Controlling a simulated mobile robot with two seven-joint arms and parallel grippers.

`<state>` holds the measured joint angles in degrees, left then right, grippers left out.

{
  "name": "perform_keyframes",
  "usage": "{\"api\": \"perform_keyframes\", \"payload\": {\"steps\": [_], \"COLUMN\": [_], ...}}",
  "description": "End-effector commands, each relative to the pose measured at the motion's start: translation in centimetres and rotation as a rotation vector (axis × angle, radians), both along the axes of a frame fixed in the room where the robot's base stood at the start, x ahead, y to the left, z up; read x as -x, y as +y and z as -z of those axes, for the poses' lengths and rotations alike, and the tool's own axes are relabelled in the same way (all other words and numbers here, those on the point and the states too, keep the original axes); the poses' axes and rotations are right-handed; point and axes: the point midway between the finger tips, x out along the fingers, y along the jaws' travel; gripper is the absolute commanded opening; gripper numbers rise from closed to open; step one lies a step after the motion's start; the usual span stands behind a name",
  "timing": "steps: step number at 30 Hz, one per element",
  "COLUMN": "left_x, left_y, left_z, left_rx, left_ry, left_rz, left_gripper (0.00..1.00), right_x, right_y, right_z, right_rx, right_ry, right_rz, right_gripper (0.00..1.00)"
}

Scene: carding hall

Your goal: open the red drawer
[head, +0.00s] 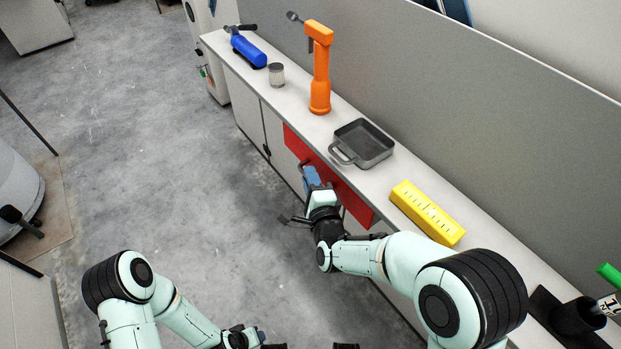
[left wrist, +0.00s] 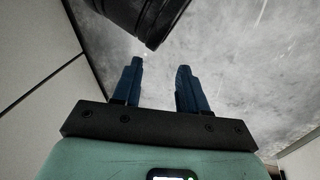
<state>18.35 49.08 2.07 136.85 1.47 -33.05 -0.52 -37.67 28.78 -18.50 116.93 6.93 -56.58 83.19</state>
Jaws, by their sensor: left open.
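The red drawer (head: 352,196) is in the counter's front, below the black pan, in the head view. Its front looks about flush with the cabinet. A dark handle (head: 303,163) shows at its front, partly hidden by my right gripper. My right gripper (head: 311,176), with blue fingers, is at the drawer front by the handle. Whether its fingers are closed around the handle cannot be made out. My left gripper (left wrist: 158,86) is open and empty above the floor in the left wrist view. In the head view it is low at the bottom edge, away from the drawer.
A grey partition (head: 450,110) runs behind. Floor (head: 150,150) left of the counter is clear.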

Motion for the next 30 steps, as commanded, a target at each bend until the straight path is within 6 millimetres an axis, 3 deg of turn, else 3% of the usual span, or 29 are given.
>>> {"api": "perform_keyframes", "payload": {"steps": [5,8,15,21,30], "left_x": [0.0,-0.3,-1.6,-0.7,-0.4], "left_y": [0.0,0.2,1.0,1.2,1.3], "left_z": [0.0,0.3,1.7,2.6,2.7], "left_rx": [0.000,-0.004,-0.024,-0.024,-0.023], "left_ry": [-0.001,-0.007,-0.039,-0.007,0.001], "left_rz": [0.000,-0.003,-0.020,-0.022,-0.022], "left_gripper": [0.43,0.43,0.43,0.43,0.43], "right_x": [0.1,0.8,4.6,6.8,7.3], "right_y": [0.1,1.2,6.5,9.5,9.9], "right_z": [0.0,0.1,0.1,0.1,-0.1], "right_rx": [0.000,-0.004,-0.004,-0.001,0.001], "right_ry": [0.000,-0.001,-0.001,0.000,-0.001], "right_rz": [-0.001,-0.003,-0.009,-0.006,-0.003], "right_gripper": [0.00,0.00,0.00,0.00,0.00]}}
